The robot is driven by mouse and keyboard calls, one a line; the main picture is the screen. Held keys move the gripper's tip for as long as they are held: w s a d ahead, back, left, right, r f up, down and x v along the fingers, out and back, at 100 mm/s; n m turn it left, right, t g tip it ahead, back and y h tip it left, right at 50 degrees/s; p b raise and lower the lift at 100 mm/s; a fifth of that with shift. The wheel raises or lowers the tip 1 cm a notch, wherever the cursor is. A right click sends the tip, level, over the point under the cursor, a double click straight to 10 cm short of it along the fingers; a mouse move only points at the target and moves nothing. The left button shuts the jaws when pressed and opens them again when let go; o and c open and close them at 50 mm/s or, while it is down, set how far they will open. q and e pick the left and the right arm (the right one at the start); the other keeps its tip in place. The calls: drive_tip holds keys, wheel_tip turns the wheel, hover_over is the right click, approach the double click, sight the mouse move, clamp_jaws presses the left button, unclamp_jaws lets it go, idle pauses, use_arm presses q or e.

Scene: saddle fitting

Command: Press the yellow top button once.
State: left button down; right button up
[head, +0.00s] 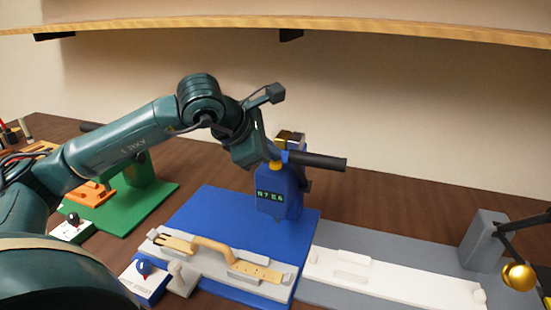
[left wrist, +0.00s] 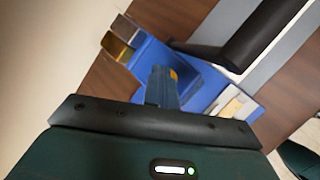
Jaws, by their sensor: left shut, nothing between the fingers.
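The yellow top button (head: 276,166) is on the upper part of the blue press (head: 283,190), which has a small green-lit display. In the left wrist view, a bit of the yellow button (left wrist: 173,74) shows beside the fingertips. My left gripper (head: 281,156) is shut and empty, close over the press top at the button. Its blue-grey fingers (left wrist: 162,85) also show in the left wrist view. The fingers partly hide the button, and I cannot tell whether they touch it.
The press's black handle (head: 317,160) sticks out to the right, close to my left gripper. A tan strap (head: 215,250) lies on the white fixture in front. A green stand is at left; a grey post (head: 484,240) and gold ball (head: 519,277) are at right. A shelf runs above.

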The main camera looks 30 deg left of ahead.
sight(271, 164)
use_arm(q)
drive_tip(key=shift+r+p, duration=0.65)
drive_tip(key=shift+r, duration=0.35)
use_arm(e)
drive_tip(key=shift+r, duration=0.2)
use_arm(q)
drive_tip(key=shift+r+p, duration=0.3)
drive_tip(key=shift+r, duration=0.15)
wheel_tip(271, 164, up, 4)
drive_tip(key=p, duration=0.3)
use_arm(e)
wheel_tip(271, 164, up, 4)
drive_tip(key=shift+w+f, duration=0.1)
drive_tip(key=shift+f, duration=0.2)
